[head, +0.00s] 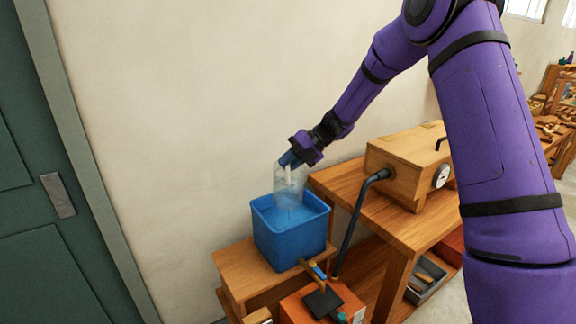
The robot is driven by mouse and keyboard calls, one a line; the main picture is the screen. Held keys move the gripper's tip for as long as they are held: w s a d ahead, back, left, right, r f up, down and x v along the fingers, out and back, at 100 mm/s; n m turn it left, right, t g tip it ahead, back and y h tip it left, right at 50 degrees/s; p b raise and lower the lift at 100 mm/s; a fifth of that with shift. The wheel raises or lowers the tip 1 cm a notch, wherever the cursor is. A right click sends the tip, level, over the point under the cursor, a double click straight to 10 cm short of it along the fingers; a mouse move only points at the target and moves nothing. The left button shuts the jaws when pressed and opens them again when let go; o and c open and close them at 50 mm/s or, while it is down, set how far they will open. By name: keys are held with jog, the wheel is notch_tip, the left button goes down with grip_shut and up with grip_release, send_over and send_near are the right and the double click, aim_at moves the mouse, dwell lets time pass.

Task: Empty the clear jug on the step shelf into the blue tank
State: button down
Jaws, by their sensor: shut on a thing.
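The blue tank (292,238) stands open-topped on a small wooden step shelf (237,268) against the wall. Blue liquid shows inside it. The clear jug (291,178) is over the tank, with its lower part at or just above the tank's opening. My gripper (291,160) is shut on the jug near its top. The jug's far side and its exact tilt are hard to tell. I cannot tell whether liquid is left in the jug.
A wooden bench (350,197) to the right carries a wooden box (405,165) with a gauge and a black hose (358,218). An orange box (318,301) with a dark pad on top stands in front of the tank. A green door (25,180) is at left.

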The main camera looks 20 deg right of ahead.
aim_at(281, 194)
jog(key=shift+w+d+r+g, duration=0.15)
jog(key=shift+w+r+g, duration=0.25)
jog(key=shift+w, duration=0.2)
jog(key=shift+s, duration=0.1)
jog(key=s+f+t, duration=0.1)
jog(key=s+f+n, duration=0.1)
jog(key=s+a+f+t, duration=0.1)
jog(key=shift+s+f+t+h, duration=0.15)
jog(key=shift+f+t+h, duration=0.15)
jog(key=shift+s+a+f+n+t+h, duration=0.25)
jog(key=shift+s+f+n+t, duration=0.35)
jog(key=shift+s+f, duration=0.2)
jog(key=shift+s+a+f+n+t+h, duration=0.2)
jog(key=shift+s+f+n+t, duration=0.3)
jog(key=shift+s+f+t, duration=0.25)
jog(key=shift+f+n+t, duration=1.9)
jog(key=shift+f+t, duration=0.65)
jog(key=shift+f, duration=2.05)
jog(key=w+d+r+m+t+h, duration=0.3)
jog(key=w+d+r+m+h, duration=0.1)
jog(key=d+r, duration=0.7)
jog(key=shift+w+d+r+h, duration=0.4)
jog(key=shift+w+d+h, duration=0.2)
jog(key=shift+d, duration=0.4)
jog(key=shift+a, duration=0.1)
